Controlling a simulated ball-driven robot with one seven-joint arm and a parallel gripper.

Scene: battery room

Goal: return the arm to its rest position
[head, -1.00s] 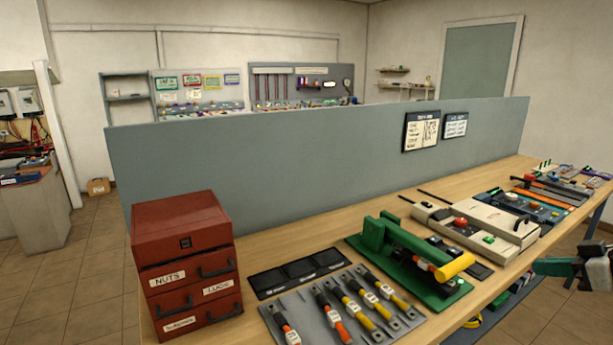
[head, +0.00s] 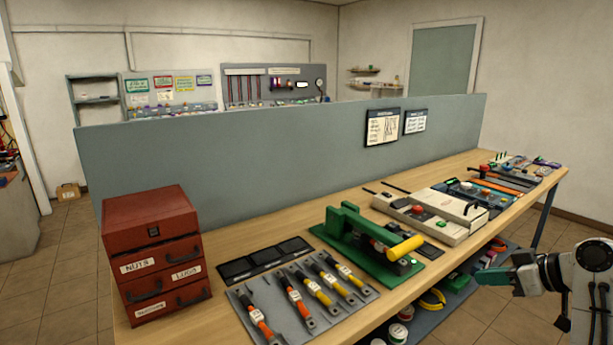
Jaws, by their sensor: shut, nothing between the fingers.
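My gripper (head: 508,279) shows at the right edge of the head view, at the end of my white and grey arm. Its teal-green fingers point left, and it is shut and empty. It is off the front edge of the wooden workbench (head: 222,314), over the floor side, and appears apart from everything on the bench. The rest of my arm is cut off by the right edge of the picture.
On the bench are a red drawer cabinet (head: 153,230), a grey mat (head: 275,330) with several tools, a green press (head: 345,225) with a yellow handle, and beige units (head: 455,207). A grey divider (head: 260,175) runs behind. A lower shelf (head: 462,306) holds items. Floor at right is open.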

